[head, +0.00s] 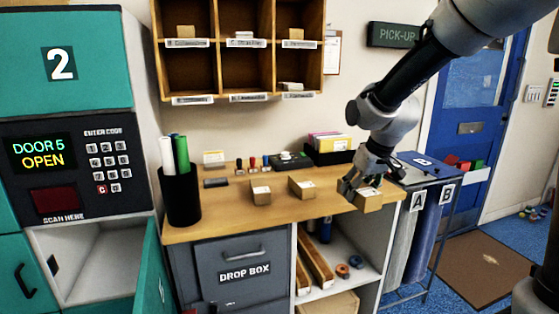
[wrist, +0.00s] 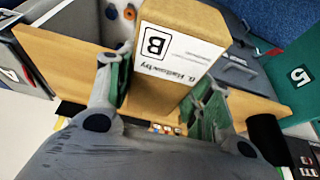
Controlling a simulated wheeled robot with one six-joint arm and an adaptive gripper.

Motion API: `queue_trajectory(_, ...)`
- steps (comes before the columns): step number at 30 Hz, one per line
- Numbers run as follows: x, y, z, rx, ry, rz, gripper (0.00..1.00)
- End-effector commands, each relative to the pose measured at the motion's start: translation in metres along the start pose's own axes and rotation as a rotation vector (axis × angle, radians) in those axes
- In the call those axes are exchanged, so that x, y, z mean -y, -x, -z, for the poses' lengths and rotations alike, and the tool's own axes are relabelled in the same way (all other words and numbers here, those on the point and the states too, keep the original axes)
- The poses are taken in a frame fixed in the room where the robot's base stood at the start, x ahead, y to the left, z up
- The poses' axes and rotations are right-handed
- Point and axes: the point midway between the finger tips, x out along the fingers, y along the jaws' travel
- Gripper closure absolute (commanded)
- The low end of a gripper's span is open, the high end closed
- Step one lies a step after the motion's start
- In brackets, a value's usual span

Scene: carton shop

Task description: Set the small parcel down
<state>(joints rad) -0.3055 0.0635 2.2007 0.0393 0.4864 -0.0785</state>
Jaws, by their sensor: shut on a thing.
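My gripper (head: 360,186) is shut on a small brown parcel (head: 368,200) at the right end of the wooden counter (head: 222,226). In the wrist view the parcel (wrist: 180,55) sits between the two green-padded fingers (wrist: 160,100), with a white label bearing a boxed B and a printed name. The counter lies behind it in that view. I cannot tell whether the parcel touches the counter. Two other small parcels stand on the counter, one on the left (head: 261,194) and one nearer my gripper (head: 301,187).
A bin stand with sacks marked A (head: 417,203) and B (head: 446,195) is right of the counter. Pigeonholes (head: 240,58) hang above.

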Motion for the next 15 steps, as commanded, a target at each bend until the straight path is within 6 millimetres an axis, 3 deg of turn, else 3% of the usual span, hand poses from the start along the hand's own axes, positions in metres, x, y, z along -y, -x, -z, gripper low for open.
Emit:
queue_trajectory(8, -0.009, -0.002, 0.013, 0.000, -0.109, -0.047, 0.77)
queue_trajectory(11, -0.020, -0.012, 0.016, 0.002, -0.179, -0.075, 0.77)
queue_trajectory(15, -0.046, -0.041, 0.008, 0.005, -0.276, -0.115, 0.77)
